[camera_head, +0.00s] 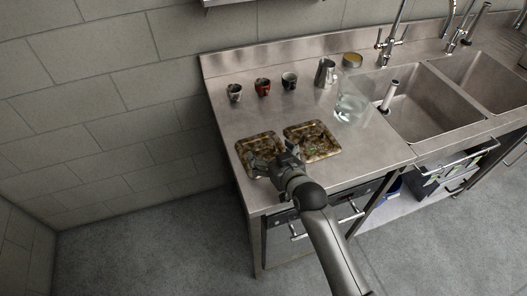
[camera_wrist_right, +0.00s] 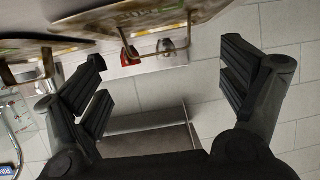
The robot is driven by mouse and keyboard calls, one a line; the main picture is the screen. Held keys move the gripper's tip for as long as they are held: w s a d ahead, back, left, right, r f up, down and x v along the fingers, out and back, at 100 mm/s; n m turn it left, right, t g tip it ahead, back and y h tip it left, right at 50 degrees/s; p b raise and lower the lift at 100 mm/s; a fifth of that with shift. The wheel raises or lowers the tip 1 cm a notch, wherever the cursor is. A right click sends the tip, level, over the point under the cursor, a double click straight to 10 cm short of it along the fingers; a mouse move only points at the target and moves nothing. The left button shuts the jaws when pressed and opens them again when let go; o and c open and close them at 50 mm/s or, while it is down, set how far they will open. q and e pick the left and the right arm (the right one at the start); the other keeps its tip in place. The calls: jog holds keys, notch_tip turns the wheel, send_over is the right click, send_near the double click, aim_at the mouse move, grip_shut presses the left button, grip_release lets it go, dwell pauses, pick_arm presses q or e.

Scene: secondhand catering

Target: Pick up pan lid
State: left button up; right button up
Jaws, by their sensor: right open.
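Two rectangular, mottled brown-gold pan lids lie side by side on the steel counter. The left lid (camera_head: 256,146) is partly covered by my right gripper, and the right lid (camera_head: 318,141) is mostly clear. My right gripper (camera_head: 277,158) is over the front right part of the left lid, close to the gap between the two. In the right wrist view, the gripper (camera_wrist_right: 165,85) has its fingers wide apart with nothing between them. Two lid-like plates (camera_wrist_right: 135,16) with metal wire handles (camera_wrist_right: 160,44) show at the top there, above the fingers. My left gripper is not seen.
Three small cups (camera_head: 262,87), a metal pitcher (camera_head: 325,72), a glass jar (camera_head: 350,104) and a round tin (camera_head: 352,60) stand behind the lids on the counter (camera_head: 225,122). A sink (camera_head: 430,105) is at right. The front left counter corner is bare.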

aim_at(264, 147)
jog(key=shift+x, duration=1.85)
jog(key=shift+s, duration=0.1)
jog(key=c, duration=1.2)
